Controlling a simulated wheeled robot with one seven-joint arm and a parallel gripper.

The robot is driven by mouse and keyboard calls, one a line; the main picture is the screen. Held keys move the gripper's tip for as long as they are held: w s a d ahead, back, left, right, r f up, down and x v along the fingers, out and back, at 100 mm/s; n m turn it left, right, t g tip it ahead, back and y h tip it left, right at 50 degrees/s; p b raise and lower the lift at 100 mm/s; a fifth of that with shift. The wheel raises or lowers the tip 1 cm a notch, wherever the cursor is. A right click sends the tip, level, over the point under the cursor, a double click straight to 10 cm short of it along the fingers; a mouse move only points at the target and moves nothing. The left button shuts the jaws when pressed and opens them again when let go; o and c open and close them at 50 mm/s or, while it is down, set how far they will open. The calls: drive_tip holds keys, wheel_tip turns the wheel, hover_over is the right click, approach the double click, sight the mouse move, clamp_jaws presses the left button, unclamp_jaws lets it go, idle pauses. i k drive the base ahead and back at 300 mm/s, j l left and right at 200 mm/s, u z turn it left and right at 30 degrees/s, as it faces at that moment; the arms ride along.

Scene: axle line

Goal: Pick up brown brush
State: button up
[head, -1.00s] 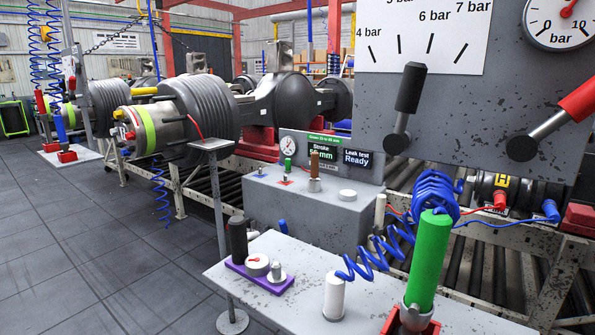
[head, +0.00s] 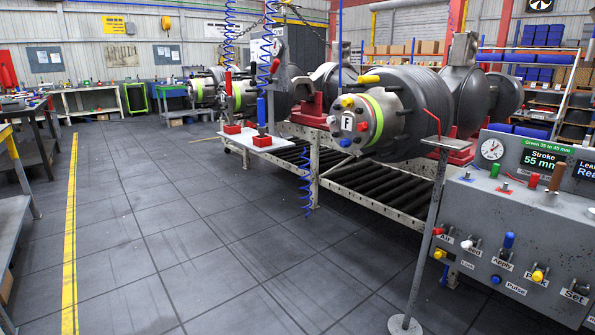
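I cannot make out anything that is clearly a brown brush. A small brown upright cylinder (head: 557,177) stands on top of the grey control box (head: 490,225) at the right, beside a shorter green cylinder (head: 495,170); whether it belongs to a brush I cannot tell. Small items on the far workbench (head: 85,99) at the back left are too small to identify. My gripper is not in view.
A grey post on a round foot (head: 404,324) stands in front of the control box. The axle line (head: 345,190) with its roller conveyor runs behind it. Tiled floor (head: 170,220) is open in the middle and left, with a yellow line (head: 70,240). Benches (head: 15,205) stand at the left edge.

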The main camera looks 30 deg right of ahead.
sight(555, 182)
drive_tip(key=i+j, duration=0.1)
drive_tip(key=i, duration=0.75)
drive_tip(key=i+j, duration=0.15)
drive_tip(key=i, duration=0.7)
drive_tip(key=i+l+z, duration=0.1)
drive_tip(key=i+z, duration=0.45)
drive_tip(key=z, duration=0.3)
drive_tip(key=i+j+z, duration=0.1)
drive_tip(key=i+z, duration=0.3)
drive_tip(key=i+l+z, duration=0.2)
drive_tip(key=z, duration=0.25)
drive_tip(key=i+z, duration=0.3)
drive_tip(key=z, duration=0.15)
drive_tip(key=i+z, duration=0.3)
drive_tip(key=z, duration=0.15)
drive_tip(key=i+z, duration=0.25)
drive_tip(key=z, duration=0.2)
